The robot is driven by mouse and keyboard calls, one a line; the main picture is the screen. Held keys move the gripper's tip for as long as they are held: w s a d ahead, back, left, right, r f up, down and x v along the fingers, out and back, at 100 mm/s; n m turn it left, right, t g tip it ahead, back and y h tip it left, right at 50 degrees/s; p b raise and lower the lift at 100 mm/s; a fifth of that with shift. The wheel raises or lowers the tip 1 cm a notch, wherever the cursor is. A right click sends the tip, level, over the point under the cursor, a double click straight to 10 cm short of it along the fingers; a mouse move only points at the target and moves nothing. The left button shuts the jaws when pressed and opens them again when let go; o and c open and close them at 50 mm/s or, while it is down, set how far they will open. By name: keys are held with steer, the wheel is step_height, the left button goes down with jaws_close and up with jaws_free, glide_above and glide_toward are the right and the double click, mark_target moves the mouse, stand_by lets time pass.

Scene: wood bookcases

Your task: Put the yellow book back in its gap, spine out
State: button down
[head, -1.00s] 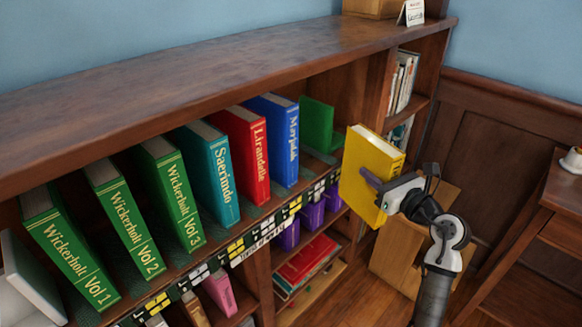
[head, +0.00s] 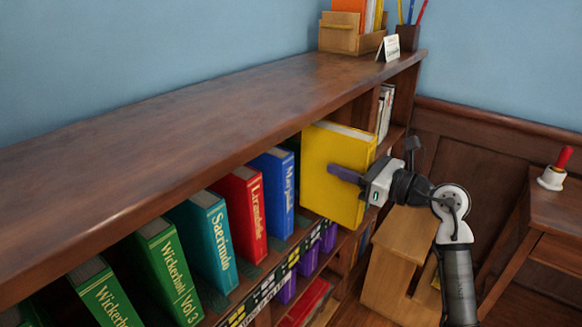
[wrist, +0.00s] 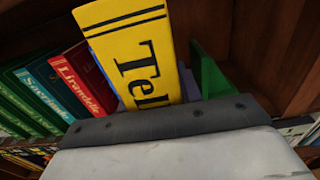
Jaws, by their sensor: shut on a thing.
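The yellow book (head: 330,170) is upright in my gripper (head: 348,176), in front of the shelf just right of the blue book (head: 274,185). My gripper is shut on it, with a dark finger across its broad cover. In the wrist view the yellow spine (wrist: 135,60) faces my gripper, with black bands and the letters "Tel" showing. A green bookend (wrist: 208,75) stands to the right of the yellow book in the wrist view. In the head view the yellow book hides the shelf space behind it, so I cannot tell how far it is in.
The red book (head: 243,205), teal book (head: 205,240) and green volumes (head: 165,265) stand left along the same shelf. A wooden step stool (head: 395,265) is below my arm. A side table (head: 560,215) with a handbell (head: 555,172) stands at the right.

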steer(key=w+a+f+p, duration=0.3)
steer(key=w+a, duration=0.4)
steer(key=a, duration=0.3)
steer(key=shift+w+a+f+p, duration=0.15)
steer(key=shift+w+a+p, duration=0.2)
steer(key=shift+p, duration=0.35)
steer(key=shift+f, duration=0.2)
steer(key=c, duration=1)
jaws_free()
steer(key=shift+o, duration=0.2)
steer(key=b+v, duration=0.3)
steer(key=v, duration=0.9)
steer(key=shift+r, duration=0.15)
